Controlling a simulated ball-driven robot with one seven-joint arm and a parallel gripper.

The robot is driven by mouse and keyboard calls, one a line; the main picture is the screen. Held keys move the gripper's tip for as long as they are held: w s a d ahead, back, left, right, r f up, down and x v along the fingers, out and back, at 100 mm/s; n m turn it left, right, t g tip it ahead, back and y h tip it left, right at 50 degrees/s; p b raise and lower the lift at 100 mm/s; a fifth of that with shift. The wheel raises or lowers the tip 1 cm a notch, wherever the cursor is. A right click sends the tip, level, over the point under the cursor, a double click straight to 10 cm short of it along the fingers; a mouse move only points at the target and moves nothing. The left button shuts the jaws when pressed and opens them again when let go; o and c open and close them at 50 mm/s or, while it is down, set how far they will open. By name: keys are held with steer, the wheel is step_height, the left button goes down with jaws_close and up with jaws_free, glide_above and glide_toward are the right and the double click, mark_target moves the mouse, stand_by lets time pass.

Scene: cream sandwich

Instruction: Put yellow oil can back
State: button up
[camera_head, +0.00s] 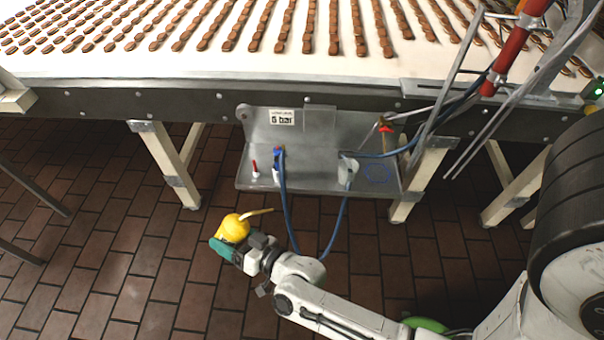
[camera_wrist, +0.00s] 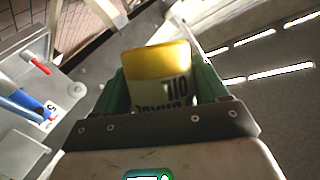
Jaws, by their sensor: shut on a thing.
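The yellow oil can (camera_head: 233,228) has a thin spout pointing right in the head view. My gripper (camera_head: 226,243), with green fingers, is shut on it above the brick floor, in front of the metal shelf (camera_head: 320,183) under the conveyor. In the wrist view the oil can (camera_wrist: 160,66) shows a yellow upper part and a pale label with dark letters reading OIL. It sits between the green fingers of my gripper (camera_wrist: 165,92). Its lower part is hidden behind the gripper body.
Blue hoses (camera_head: 290,215) hang down near my arm. The conveyor (camera_head: 200,65) carries rows of brown sandwiches. Bare shelf shows in the middle, and the floor at left is open.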

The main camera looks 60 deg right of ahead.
steer(key=s+d+f+g+h+b, duration=0.1)
steer(key=s+d+h+b, duration=0.15)
steer(key=d, duration=0.75)
steer(key=s+d+f+g+h+b, duration=0.1)
steer(key=d+g+h+b, duration=0.15)
steer(key=d, duration=0.65)
steer(key=s+d+f+m+g+h+b, duration=0.1)
steer(key=s+d+m+g+h+b, duration=0.2)
steer(key=s+d, duration=1)
steer(key=n+b, duration=0.1)
glide_above(314, 176)
steer(key=f, duration=0.9)
steer(key=shift+s+a, duration=0.25)
steer(key=shift+s, duration=0.15)
steer(key=shift+w+d+f, duration=0.25)
steer(key=shift+w+f, duration=0.2)
steer(key=shift+f, duration=1.65)
steer(key=shift+f, duration=0.1)
